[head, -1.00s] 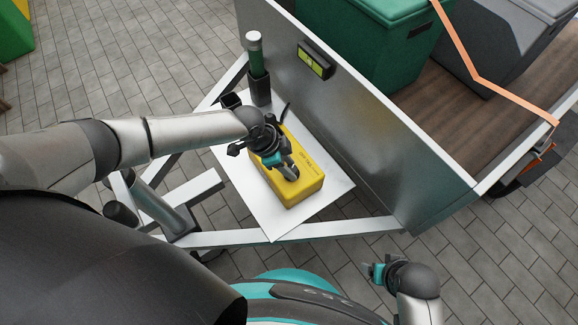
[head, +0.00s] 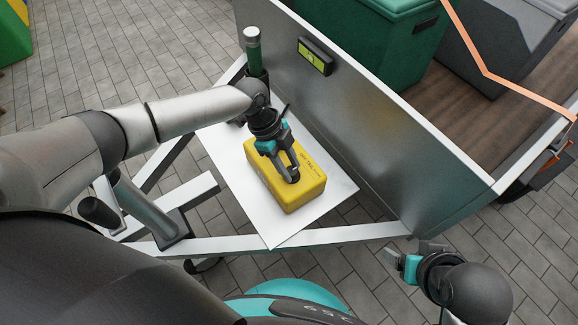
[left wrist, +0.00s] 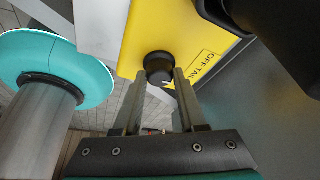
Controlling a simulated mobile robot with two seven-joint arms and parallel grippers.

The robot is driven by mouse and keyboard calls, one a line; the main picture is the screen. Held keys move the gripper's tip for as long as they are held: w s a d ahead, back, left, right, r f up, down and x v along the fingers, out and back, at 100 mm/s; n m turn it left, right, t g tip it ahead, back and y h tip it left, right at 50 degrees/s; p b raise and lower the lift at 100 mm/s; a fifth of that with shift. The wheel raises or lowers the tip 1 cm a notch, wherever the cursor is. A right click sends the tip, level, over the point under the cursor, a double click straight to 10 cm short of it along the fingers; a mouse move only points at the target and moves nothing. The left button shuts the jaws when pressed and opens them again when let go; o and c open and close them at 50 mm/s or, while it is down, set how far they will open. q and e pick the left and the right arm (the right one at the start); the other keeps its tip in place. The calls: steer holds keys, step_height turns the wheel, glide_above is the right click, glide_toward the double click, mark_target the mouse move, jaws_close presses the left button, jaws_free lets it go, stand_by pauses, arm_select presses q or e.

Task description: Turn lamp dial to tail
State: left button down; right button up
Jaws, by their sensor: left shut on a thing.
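The yellow lamp box (head: 301,192) lies on a white plate, with printed lettering on its top. The "OFF TAIL" label (left wrist: 207,62) is to the right of the dial. My left gripper (head: 292,176) is over the box top, and its fingers are shut on the dial from either side. In the head view the fingers hide the dial. My right gripper (head: 408,257) is empty, fingers apart, off to the right of the plate.
The white plate (head: 225,170) rests on a metal frame (head: 330,236). A grey metal wall (head: 400,150) stands close behind the box. Green and grey bins (head: 385,45) are beyond the wall.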

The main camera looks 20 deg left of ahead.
steer(key=shift+r, duration=0.15)
arm_select(q)
steer(key=shift+c, duration=2.3)
jaws_free()
steer(key=shift+a+r, duration=0.1)
steer(key=shift+r, duration=0.05)
steer(key=p+v, duration=0.6)
steer(key=v, duration=0.9)
steer(key=shift+p, duration=0.4)
arm_select(e)
steer(key=s+f+g, duration=0.2)
steer(key=s+f, duration=0.1)
steer(key=f, duration=1)
steer(key=shift+s+d+f, duration=0.3)
steer(key=shift+s+f, duration=0.05)
